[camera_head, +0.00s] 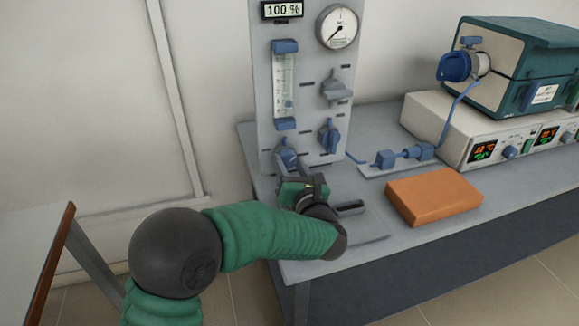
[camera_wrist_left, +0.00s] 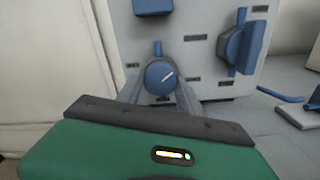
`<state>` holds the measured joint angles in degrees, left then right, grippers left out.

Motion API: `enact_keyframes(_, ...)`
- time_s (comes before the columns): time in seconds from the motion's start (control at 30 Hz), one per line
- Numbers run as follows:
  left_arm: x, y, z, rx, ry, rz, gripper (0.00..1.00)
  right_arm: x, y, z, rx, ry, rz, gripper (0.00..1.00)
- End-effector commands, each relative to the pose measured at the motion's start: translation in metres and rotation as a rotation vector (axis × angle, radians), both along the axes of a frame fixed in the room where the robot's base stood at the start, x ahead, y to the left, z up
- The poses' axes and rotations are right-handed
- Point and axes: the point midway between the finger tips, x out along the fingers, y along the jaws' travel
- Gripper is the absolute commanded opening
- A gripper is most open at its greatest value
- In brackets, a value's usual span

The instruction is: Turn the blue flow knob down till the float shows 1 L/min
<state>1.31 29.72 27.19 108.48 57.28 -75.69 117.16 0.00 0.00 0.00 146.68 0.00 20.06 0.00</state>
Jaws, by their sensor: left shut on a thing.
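The blue flow knob (camera_head: 288,159) is at the lower left of the grey upright panel (camera_head: 268,62), below the flow tube. The clear flow tube (camera_head: 284,88) has blue end blocks; a small dark float seems to sit in its lower part, but its scale is too small to read. My left gripper (camera_head: 293,172) reaches the knob from the front. In the left wrist view, the round knob (camera_wrist_left: 160,77) shows between the two fingers of my left gripper (camera_wrist_left: 158,92), which is shut on it. The knob's white mark points up and right. My right gripper is out of view.
A blue valve handle (camera_head: 330,138) stands right of the knob, and a grey knob (camera_head: 336,88) above it. A round gauge (camera_head: 338,27) and a 100 % display (camera_head: 283,10) are higher up. An orange block (camera_head: 433,196) lies on the bench (camera_head: 330,262).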

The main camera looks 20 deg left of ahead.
Motion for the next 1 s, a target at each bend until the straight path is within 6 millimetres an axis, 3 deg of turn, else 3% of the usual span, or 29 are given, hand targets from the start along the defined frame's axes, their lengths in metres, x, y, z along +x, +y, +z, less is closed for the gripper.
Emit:
enact_keyframes(0.1, 0.0, -0.002, -0.001, -0.002, 0.002, -0.004, 0.02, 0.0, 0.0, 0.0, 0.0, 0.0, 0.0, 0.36)
enact_keyframes(0.13, 0.0, -0.002, -0.001, -0.002, 0.002, -0.004, 0.45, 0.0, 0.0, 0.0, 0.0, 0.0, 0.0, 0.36)
enact_keyframes(0.3, 0.0, -0.001, 0.0, -0.002, 0.001, -0.003, 0.65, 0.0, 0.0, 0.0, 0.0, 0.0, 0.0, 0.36)
enact_keyframes(0.67, -0.005, -0.005, 0.0, -0.002, 0.002, -0.004, 0.65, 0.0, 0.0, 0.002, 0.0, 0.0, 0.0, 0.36)
enact_keyframes(0.77, -0.02, -0.016, 0.001, -0.001, 0.003, -0.006, 0.65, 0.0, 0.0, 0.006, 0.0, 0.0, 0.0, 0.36)
enact_keyframes(1.0, -0.077, -0.056, 0.002, 0.0, 0.002, -0.009, 0.65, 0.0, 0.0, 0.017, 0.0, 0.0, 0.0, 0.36)
